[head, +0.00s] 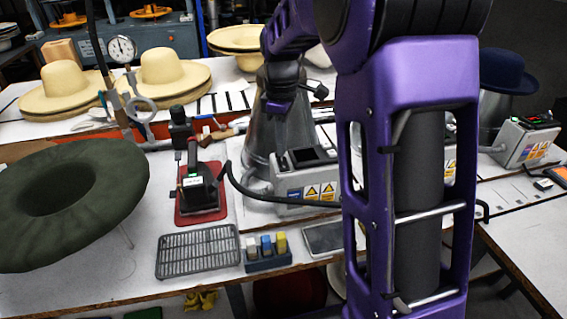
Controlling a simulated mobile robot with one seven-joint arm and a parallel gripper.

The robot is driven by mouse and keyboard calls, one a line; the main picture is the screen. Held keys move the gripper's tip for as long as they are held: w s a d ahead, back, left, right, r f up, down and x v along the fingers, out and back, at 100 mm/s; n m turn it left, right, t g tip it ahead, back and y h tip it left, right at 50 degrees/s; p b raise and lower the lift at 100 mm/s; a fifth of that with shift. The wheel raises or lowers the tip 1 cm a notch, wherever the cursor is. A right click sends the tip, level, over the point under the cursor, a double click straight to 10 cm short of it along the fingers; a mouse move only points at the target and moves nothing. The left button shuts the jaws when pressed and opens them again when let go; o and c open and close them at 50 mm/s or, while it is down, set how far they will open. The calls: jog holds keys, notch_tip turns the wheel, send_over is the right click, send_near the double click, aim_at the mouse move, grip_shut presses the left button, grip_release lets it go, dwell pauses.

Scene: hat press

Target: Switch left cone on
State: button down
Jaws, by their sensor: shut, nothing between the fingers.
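A silver metal cone (264,140) stands on the white table in the middle of the head view, partly hidden by my arm. A grey control box (303,180) with a dark top and yellow warning labels sits at its front right. My gripper (280,106) is shut and empty, pointing down in front of the upper part of the cone. Whether it touches the cone cannot be told. Another cone (488,115) at the right carries a dark blue hat (505,72), with its own control box (526,142) beside it. My arm hides much of the space between.
A steam iron (199,190) on a red pad, with a black hose, stands left of the box. A dark green hat (98,185) fills the left front. A wire rack (198,251) and small bottles (267,246) lie in front. Straw hats (172,70) stand behind.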

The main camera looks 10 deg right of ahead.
aim_at(282, 159)
jog(key=shift+f+b, duration=0.6)
jog(key=shift+f, duration=0.45)
dwell(0.7)
jog(key=shift+r, duration=0.1)
notch_tip(282, 159, up, 7)
jog(key=p, duration=0.6)
dwell(0.5)
